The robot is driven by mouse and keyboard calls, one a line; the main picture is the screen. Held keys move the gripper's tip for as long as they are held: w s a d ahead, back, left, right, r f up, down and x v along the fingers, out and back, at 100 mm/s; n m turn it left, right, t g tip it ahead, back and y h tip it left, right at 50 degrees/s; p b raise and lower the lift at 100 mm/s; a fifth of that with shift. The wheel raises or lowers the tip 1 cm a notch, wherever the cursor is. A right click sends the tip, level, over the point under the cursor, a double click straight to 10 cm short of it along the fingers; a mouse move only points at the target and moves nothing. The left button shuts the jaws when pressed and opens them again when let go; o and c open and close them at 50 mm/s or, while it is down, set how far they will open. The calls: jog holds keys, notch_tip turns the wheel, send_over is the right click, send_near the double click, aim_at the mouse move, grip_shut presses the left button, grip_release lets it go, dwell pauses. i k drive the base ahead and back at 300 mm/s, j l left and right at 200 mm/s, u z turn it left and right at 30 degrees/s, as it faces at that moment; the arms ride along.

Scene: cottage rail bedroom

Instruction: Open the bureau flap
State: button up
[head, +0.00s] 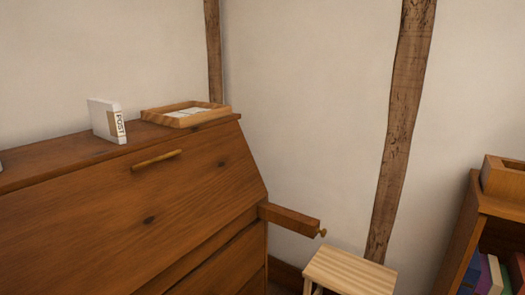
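The wooden bureau (213,258) fills the left of the head view. Its sloping flap (120,205) is closed and lies flush with the front. A light wooden bar handle (156,160) runs across the upper part of the flap. A wooden support bar (290,217) with a small knob (322,233) sticks out from the bureau's right side, below the flap's right end. My gripper is not in view.
A white box marked POST (107,121) and a wooden tray with papers (168,120) stand on the bureau top. A pale wooden stool (350,270) stands right of the support bar. A bookshelf (466,225) with a wooden box (503,177) is at far right.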

aim_at(110, 228)
jog(key=k+l+u, duration=0.2)
jog(key=k+l, duration=0.4)
jog(key=k, duration=0.15)
